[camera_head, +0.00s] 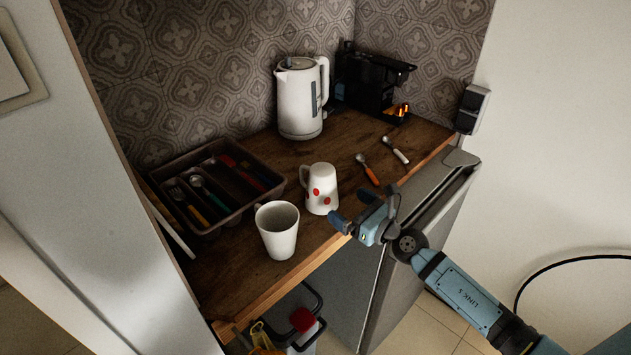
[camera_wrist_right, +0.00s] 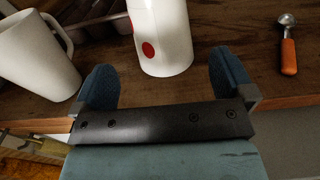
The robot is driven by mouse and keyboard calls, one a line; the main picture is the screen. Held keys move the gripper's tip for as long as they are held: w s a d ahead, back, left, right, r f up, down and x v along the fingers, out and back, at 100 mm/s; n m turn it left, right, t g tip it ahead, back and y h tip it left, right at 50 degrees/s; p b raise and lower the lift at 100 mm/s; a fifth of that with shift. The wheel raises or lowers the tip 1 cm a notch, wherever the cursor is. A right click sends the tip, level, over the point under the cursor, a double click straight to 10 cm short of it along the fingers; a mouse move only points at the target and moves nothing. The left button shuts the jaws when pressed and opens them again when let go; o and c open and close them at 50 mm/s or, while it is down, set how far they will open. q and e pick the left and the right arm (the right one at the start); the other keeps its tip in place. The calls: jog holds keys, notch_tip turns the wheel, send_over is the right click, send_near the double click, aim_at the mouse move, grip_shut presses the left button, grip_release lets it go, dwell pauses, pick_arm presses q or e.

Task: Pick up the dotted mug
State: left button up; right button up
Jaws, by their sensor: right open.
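The dotted mug (camera_head: 320,190) is white with red dots and stands on the wooden counter, wider end down, with its handle to the left. My right gripper (camera_head: 352,219) is open at the counter's front edge, just to the right and front of the mug. In the right wrist view the dotted mug (camera_wrist_right: 162,38) shows ahead of and between the open fingers of my right gripper (camera_wrist_right: 165,82), with nothing held. My left gripper is not in view.
A plain white mug (camera_head: 278,230) stands left of the dotted one. A cutlery tray (camera_head: 225,217), a kettle (camera_head: 299,98) and a black coffee machine (camera_head: 368,82) stand behind. An orange-handled scoop (camera_head: 368,170) and a white-handled one (camera_head: 396,150) lie to the right.

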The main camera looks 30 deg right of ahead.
aim_at(332, 194)
jog(key=x, duration=0.9)
jog(key=shift+f, duration=0.1)
jog(key=c, duration=1.1)
